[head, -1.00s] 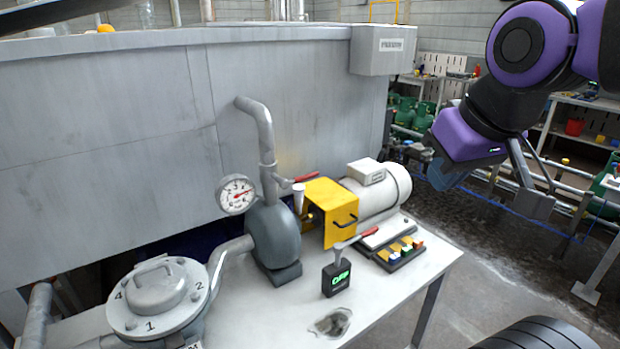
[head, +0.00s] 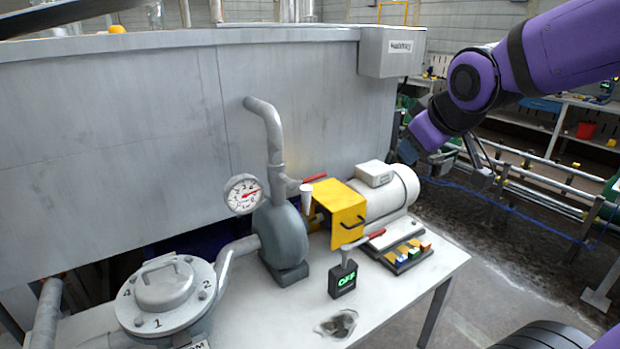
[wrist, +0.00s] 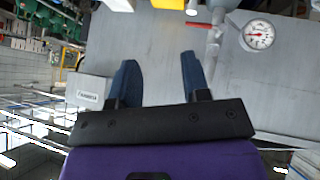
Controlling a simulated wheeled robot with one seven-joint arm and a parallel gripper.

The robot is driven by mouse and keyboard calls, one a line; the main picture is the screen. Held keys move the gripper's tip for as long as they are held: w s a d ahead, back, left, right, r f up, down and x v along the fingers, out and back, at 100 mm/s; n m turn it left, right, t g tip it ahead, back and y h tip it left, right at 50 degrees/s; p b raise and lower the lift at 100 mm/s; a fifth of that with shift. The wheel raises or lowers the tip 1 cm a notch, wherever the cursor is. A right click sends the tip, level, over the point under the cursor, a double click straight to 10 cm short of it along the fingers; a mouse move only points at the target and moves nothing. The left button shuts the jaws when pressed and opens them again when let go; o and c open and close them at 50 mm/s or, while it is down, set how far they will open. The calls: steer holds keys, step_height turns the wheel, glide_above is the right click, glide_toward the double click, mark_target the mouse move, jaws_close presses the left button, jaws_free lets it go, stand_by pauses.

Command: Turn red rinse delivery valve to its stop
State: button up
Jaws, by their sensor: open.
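A red lever handle (head: 313,178) sticks out to the right from the grey vertical pipe (head: 275,140) above the pump; the red lever also shows in the wrist view (wrist: 204,25). A second red lever (head: 364,239) sits lower, by the black box reading OFF (head: 343,281). I see no label telling which is the rinse delivery valve. My gripper (head: 407,151) is up at the right of the tank wall, behind and right of the motor, apart from both levers. In the wrist view my gripper (wrist: 158,80) has its two blue fingers apart with nothing between them.
A yellow guard (head: 342,205) and white motor (head: 390,195) stand beside the upper lever. A pressure gauge (head: 243,194) and grey pump (head: 283,235) are left of it. A block of coloured switches (head: 408,254) lies on the white table (head: 290,315). The tank wall (head: 160,130) rises behind.

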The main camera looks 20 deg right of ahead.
steer(key=w+d+f+n+t, duration=0.2)
steer(key=w+f+n, duration=0.15)
steer(key=w, duration=0.55)
steer(key=n+t+y, duration=0.3)
steer(key=n+y, duration=0.2)
steer(key=n, duration=0.6)
glide_toward(318, 177)
steer(key=w+d+r, duration=0.3)
steer(key=d, duration=0.3)
steer(key=a+f+n+g+y, duration=0.1)
steer(key=a+f+n+y, duration=0.3)
steer(key=f+n+y, duration=0.15)
steer(key=shift+n, duration=0.5)
steer(key=x, duration=1)
steer(key=shift+w+a+r, duration=0.15)
steer(key=shift+r, duration=0.05)
jaws_close()
